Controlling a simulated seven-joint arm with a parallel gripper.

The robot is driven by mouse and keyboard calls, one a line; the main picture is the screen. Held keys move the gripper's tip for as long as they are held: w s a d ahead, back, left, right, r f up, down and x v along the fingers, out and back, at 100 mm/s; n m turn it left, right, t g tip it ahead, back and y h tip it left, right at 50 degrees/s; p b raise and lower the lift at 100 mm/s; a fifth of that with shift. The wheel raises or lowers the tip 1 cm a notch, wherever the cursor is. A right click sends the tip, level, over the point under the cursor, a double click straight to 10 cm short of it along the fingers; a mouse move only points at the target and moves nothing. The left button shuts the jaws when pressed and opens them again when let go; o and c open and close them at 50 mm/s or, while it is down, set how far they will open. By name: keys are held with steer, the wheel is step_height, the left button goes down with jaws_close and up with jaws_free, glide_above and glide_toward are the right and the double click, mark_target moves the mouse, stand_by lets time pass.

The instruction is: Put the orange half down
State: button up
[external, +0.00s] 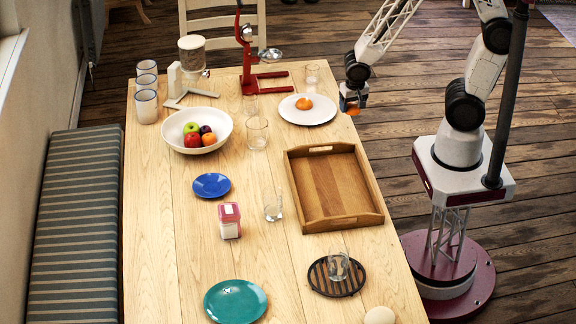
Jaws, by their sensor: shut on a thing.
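My gripper (352,103) is at the right edge of the table, to the right of the white plate and above the floor in the picture. It is shut on an orange half (353,111), of which only a small orange part shows below the fingers. Another orange piece (304,103) lies on the white plate (321,117) at the far right of the table. The gripper's fingers are small and partly hidden here.
A red press (247,70) and glasses (257,133) stand near the plate. A wooden tray (294,190) lies in front of it. A fruit bowl (174,131) is left, and a blue plate (211,185) and teal plate (236,301) lie nearer. Bare wood shows between them.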

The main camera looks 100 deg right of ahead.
steer(key=w+a+n, duration=0.1)
steer(key=w, duration=0.2)
steer(key=w+a, duration=0.1)
steer(key=w, duration=0.3)
steer(key=w+a+r+n, duration=0.1)
steer(key=w, duration=0.2)
steer(key=shift+w+a+n, duration=0.25)
steer(key=shift+n, duration=0.05)
steer(key=w+a+n, duration=0.1)
steer(key=w+a, duration=0.3)
steer(key=w, duration=0.1)
steer(key=w+a+n, duration=0.2)
steer(key=w+a, duration=0.3)
steer(key=w, duration=0.1)
steer(key=w+a+r+n, duration=0.1)
steer(key=w+a, duration=0.3)
steer(key=w, duration=0.2)
steer(key=shift+w+a+n+t, duration=0.25)
steer(key=shift+a+n+t, duration=0.1)
steer(key=shift+n+t, duration=0.05)
steer(key=w+a+n, duration=0.2)
steer(key=w+a, duration=0.4)
steer(key=a, duration=0.3)
steer(key=shift+w+a+r+y, duration=0.15)
steer(key=shift+w+a+y, duration=0.15)
steer(key=shift+w+a, duration=0.05)
steer(key=shift+w, duration=0.1)
glide_above(220, 187)
steer(key=shift+f, duration=0.75)
steer(key=shift+f, duration=1.75)
